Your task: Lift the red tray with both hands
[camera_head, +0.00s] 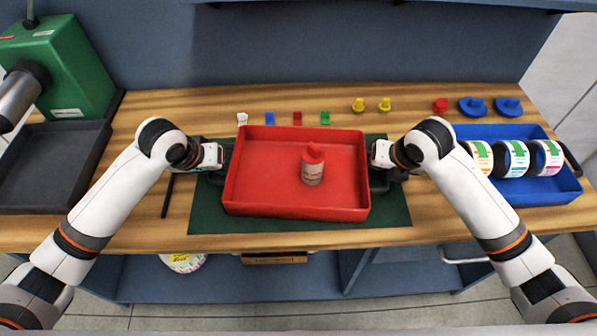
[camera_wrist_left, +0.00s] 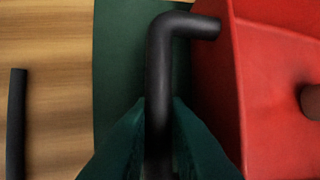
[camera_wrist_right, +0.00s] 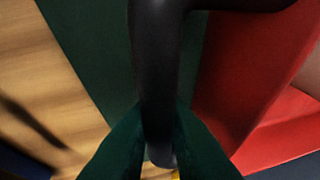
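The red tray (camera_head: 245,190) is over the dark green mat (camera_head: 300,226) in the middle of the bench, slightly askew; I cannot tell whether it touches the mat. A beige bottle with a red cap (camera_head: 313,165) stands inside it. My left gripper (camera_head: 222,157) is at the tray's left side, its fingers closed around the black left handle (camera_wrist_left: 158,75). My right gripper (camera_head: 378,165) is at the tray's right side, its fingers closed around the black right handle (camera_wrist_right: 155,60). The head view hides most of both handles behind the grippers.
A blue tray (camera_head: 550,190) with several label rolls stands at the right. Small coloured knobs (camera_head: 297,118) line the bench behind the red tray. A green machine (camera_head: 60,65) and a black tray (camera_head: 50,165) are at the left. A black rod (camera_head: 167,195) lies left of the mat.

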